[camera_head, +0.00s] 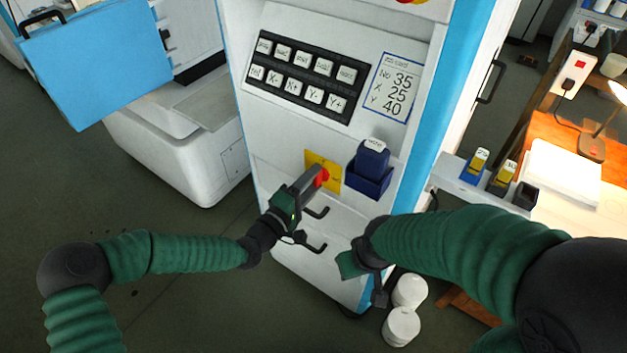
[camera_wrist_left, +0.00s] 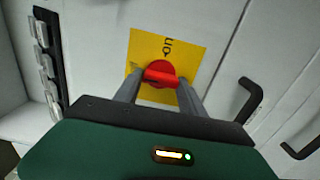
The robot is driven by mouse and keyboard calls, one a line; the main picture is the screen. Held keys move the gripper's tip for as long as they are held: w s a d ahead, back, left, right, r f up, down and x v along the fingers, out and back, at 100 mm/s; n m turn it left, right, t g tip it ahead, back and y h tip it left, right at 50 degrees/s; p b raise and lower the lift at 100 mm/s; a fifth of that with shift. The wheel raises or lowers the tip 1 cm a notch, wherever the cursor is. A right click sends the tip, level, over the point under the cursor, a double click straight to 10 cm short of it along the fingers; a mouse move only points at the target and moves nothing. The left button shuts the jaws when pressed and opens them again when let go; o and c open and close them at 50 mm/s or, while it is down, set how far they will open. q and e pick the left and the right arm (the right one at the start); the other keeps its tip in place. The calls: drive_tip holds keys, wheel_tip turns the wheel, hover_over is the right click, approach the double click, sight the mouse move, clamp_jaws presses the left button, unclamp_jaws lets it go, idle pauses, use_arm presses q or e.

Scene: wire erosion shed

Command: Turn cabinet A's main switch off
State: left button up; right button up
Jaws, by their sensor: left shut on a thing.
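The main switch is a red rotary handle (camera_head: 322,177) on a yellow plate (camera_head: 311,158), on the front of the white and blue cabinet (camera_head: 280,150). My left gripper (camera_head: 316,178) is at the plate with its fingers on the handle. In the left wrist view the red handle (camera_wrist_left: 162,77) lies crosswise between the two grey fingers (camera_wrist_left: 158,88), and the gripper is shut on it. The yellow plate (camera_wrist_left: 192,52) has lettering that looks like ON by its upper edge. My right gripper (camera_head: 362,262) is lower right, away from the switch; its fingers are unclear.
A blue block (camera_head: 372,158) sits in a dark blue holder (camera_head: 367,181) right of the switch. A keypad (camera_head: 303,75) and number card (camera_head: 392,90) are above. White rolls (camera_head: 402,326) stand on the floor. A lit desk (camera_head: 590,200) is right.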

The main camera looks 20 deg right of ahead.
use_arm(q)
drive_tip(key=shift+a+f, duration=0.15)
drive_tip(key=shift+f, duration=0.1)
drive_tip(key=o, duration=1.1)
drive_tip(key=shift+o, duration=1.2)
drive_tip(key=shift+w, duration=0.1)
drive_tip(key=shift+a+r, duration=0.1)
drive_tip(key=shift+r, duration=0.05)
drive_tip(key=v, duration=1.6)
drive_tip(key=shift+s+a+p, duration=0.25)
drive_tip(key=shift+a+p, duration=0.05)
drive_tip(key=shift+p, duration=0.05)
